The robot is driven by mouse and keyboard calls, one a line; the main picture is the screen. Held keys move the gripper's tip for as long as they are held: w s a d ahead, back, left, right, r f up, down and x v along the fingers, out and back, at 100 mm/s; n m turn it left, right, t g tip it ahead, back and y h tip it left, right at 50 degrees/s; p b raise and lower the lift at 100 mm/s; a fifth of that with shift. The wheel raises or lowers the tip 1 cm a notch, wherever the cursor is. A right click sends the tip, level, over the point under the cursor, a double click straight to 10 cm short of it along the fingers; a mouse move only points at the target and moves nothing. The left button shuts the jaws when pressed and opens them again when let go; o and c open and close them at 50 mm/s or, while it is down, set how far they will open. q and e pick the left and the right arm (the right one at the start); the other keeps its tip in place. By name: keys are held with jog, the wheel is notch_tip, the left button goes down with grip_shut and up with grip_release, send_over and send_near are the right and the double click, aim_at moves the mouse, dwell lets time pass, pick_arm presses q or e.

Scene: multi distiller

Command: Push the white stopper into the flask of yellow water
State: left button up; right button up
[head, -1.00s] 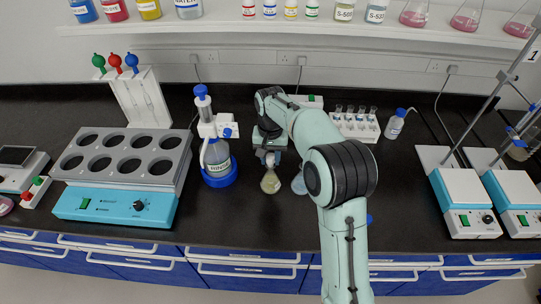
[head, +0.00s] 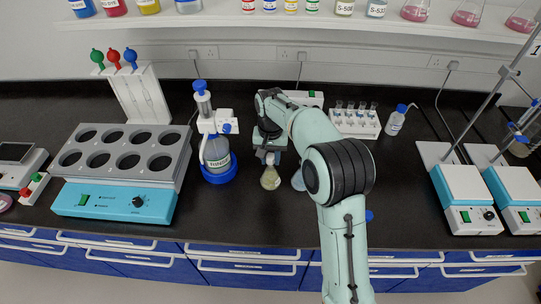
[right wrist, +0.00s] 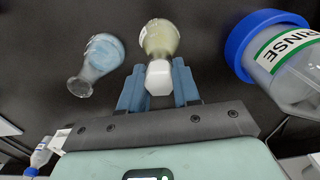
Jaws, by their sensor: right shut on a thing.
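The flask of yellow water (head: 270,181) stands on the black bench in the head view, just below my right gripper (head: 268,157). In the right wrist view the flask (right wrist: 160,36) lies beyond the white stopper (right wrist: 158,78), which is in line with its mouth. My right gripper (right wrist: 158,88) is shut on the stopper, one blue finger on each side. The stopper hides the flask's mouth, so I cannot tell how deep it sits. My left gripper is not in view.
A flask of blue liquid (right wrist: 103,52) stands close beside the yellow one. A rinse bottle with a blue base (head: 217,158) stands to the left. A heating block (head: 125,165) is farther left, and a white tube rack (head: 355,123) is behind my arm.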

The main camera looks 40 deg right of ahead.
jog(key=o, duration=1.1)
jog(key=shift+c, duration=0.2)
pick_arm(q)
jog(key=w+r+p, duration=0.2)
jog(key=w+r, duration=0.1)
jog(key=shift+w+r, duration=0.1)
pick_arm(e)
notch_tip(320, 180, up, 13)
jog(key=shift+r, duration=0.2)
